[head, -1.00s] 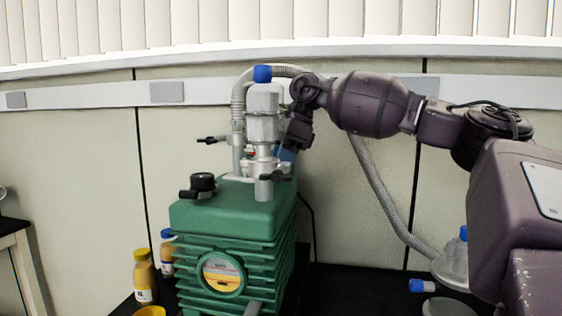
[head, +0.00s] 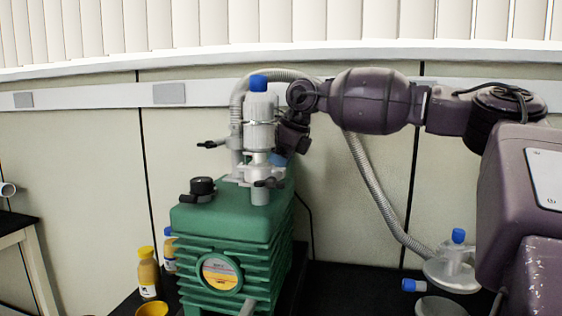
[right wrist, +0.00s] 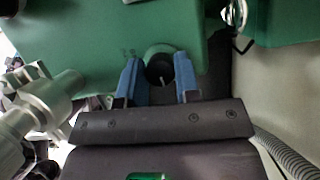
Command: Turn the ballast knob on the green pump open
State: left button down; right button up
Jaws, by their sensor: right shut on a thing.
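The green pump (head: 230,222) stands upright on a dark bench, left of centre in the head view. In the right wrist view the black ballast knob (right wrist: 160,70), with a light pointer mark, sits in a round green collar on the pump's green body (right wrist: 95,50). My right gripper (right wrist: 160,72) has its two blue fingers on either side of this knob and is shut on it. In the head view the right gripper (head: 279,159) is behind the pump's metal fittings, its fingertips and the knob mostly hidden. My left gripper is not in view.
A grey hose (head: 372,185) hangs at the right. A yellow-capped bottle (head: 148,272) stands left, and a blue-capped flask (head: 455,266) stands right.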

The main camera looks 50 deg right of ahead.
jog(key=shift+m, duration=0.6)
jog(key=shift+h, duration=0.3)
jog(key=o, duration=0.9)
jog(key=p+v, duration=0.2)
jog(key=v, duration=0.8)
jog(key=shift+s+r, duration=0.2)
jog(key=shift+r, duration=0.15)
jog(key=shift+r, duration=0.1)
